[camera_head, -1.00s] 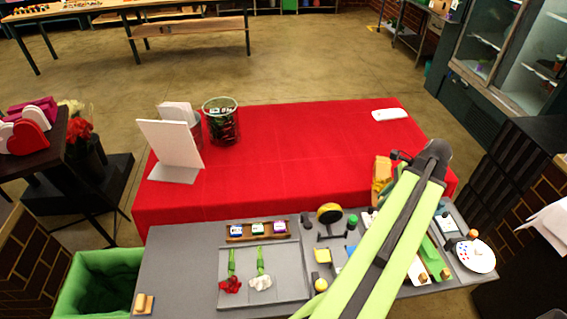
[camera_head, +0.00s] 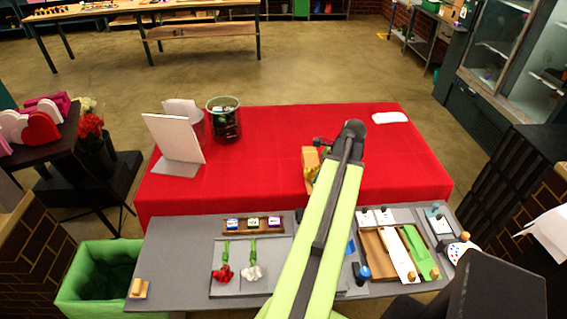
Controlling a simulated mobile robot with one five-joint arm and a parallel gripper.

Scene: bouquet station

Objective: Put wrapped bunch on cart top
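A tan-yellow bundle (camera_head: 310,164), which looks like the wrapped bunch, hangs at the end of my arm over the front part of the red-covered top (camera_head: 265,165). My gripper (camera_head: 318,153) is at the bundle; its fingers are mostly hidden by my arm and the bundle. The bundle has moved with the arm, so the gripper appears shut on it. I cannot tell whether the bundle touches the cloth. No surface is clearly marked as the cart top; the red-covered one may be it.
A white panel (camera_head: 173,139) and a glass container (camera_head: 224,120) stand at the red top's left; a white object (camera_head: 390,117) lies far right. The grey bench (camera_head: 180,240) in front holds red (camera_head: 222,273) and white flowers (camera_head: 252,272). The red top's centre is clear.

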